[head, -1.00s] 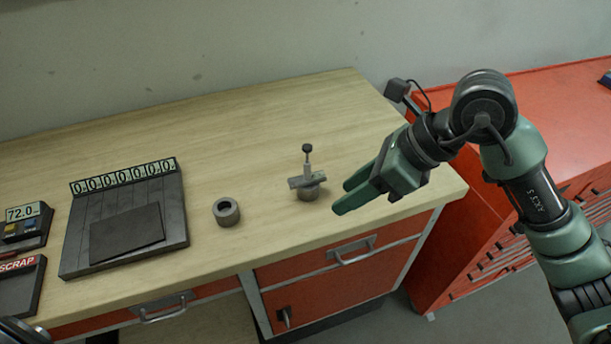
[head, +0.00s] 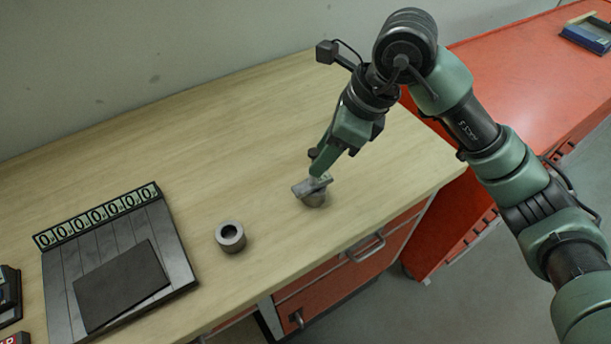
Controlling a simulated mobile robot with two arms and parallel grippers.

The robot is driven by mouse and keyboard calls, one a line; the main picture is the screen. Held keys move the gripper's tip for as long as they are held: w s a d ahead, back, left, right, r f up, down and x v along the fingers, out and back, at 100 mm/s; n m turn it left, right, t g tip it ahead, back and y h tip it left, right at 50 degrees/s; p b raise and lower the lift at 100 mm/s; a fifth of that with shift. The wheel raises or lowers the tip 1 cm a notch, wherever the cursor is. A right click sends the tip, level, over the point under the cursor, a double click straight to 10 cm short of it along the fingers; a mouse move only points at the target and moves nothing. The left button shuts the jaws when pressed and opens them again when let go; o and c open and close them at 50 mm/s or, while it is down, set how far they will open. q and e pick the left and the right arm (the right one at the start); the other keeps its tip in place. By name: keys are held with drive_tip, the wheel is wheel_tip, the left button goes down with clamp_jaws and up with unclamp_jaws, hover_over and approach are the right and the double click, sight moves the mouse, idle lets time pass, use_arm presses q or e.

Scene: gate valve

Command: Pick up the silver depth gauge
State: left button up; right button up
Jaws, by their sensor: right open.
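The silver depth gauge (head: 304,190) stands upright on a round grey base (head: 315,200) on the wooden bench. My left gripper is out of view.
A grey ring (head: 230,237) sits on the bench left of the gauge. A black board (head: 180,250) with a row of zero digits lies further left. The bench (head: 230,130) is clear behind the gauge. A red cabinet (head: 510,100) stands at the right.

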drive_tip(key=p+x, duration=0.1)
drive_tip(key=x, duration=0.1)
drive_tip(key=p+x, duration=0.1)
drive_tip(key=x, duration=0.2)
drive_tip(key=shift+d+f, duration=0.15)
drive_tip(key=shift+f, duration=0.2)
drive_tip(key=shift+w+a+f+p, duration=0.1)
drive_tip(key=shift+a+f+p, duration=0.15)
drive_tip(key=shift+f, duration=0.2)
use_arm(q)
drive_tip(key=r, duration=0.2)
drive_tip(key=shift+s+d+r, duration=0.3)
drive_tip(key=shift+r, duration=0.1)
use_arm(e)
drive_tip(key=shift+d, duration=0.1)
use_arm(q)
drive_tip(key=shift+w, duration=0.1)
use_arm(e)
clamp_jaws()
